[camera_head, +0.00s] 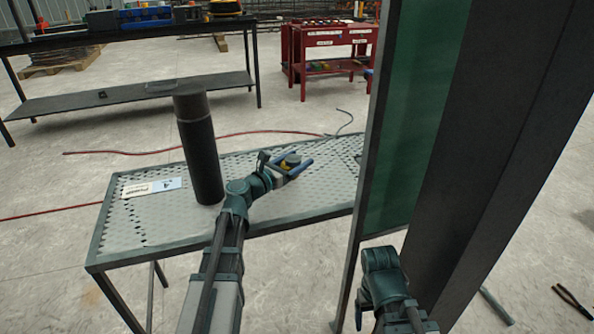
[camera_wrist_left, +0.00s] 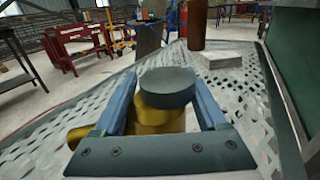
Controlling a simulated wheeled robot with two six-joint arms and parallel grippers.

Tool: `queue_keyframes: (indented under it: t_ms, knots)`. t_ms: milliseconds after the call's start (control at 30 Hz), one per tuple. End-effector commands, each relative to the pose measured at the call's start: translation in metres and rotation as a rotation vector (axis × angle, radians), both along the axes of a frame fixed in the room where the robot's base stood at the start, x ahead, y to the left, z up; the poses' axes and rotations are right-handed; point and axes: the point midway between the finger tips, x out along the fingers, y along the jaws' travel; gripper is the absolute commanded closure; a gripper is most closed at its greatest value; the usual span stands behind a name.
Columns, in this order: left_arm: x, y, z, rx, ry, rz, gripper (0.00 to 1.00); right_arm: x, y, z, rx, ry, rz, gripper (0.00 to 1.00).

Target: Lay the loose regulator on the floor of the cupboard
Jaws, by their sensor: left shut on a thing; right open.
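The loose regulator, a brass body with a dark round knob, shows in the left wrist view (camera_wrist_left: 168,90) between the blue fingers.
The perforated table (camera_head: 130,238) carries a dark upright cylinder (camera_head: 202,150) beside the left arm and cards (camera_head: 152,187). In the wrist view, a white block (camera_wrist_left: 220,58) and brown cylinder (camera_wrist_left: 197,25) stand farther along. Pliers (camera_head: 572,300) lie on the floor at right.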

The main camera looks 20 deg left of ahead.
Motion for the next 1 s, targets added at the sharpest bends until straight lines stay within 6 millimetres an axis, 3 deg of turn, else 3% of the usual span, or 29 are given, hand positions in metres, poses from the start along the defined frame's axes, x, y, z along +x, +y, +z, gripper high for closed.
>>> queue_keyframes:
  t_ms: [300,733,767,900,1000]
  knots:
    - [0.000,0.000,-0.033,-0.001,0.000,0.000,1.00,0.000,0.001,-0.033,0.004,0.000,0.004,0.22]
    - [0.000,0.000,-0.035,-0.001,0.000,0.000,1.00,0.000,0.001,-0.036,0.005,0.000,0.004,0.22]
    - [0.000,0.000,-0.036,0.000,0.000,0.000,0.24,0.000,0.001,-0.036,0.005,0.000,0.004,0.22]
    - [0.000,0.000,-0.035,0.000,0.000,0.000,0.00,0.000,0.001,-0.035,0.005,0.000,0.004,0.22]
    - [0.000,0.000,-0.035,0.000,0.000,0.000,0.00,0.000,0.001,-0.035,0.005,0.000,0.004,0.22]
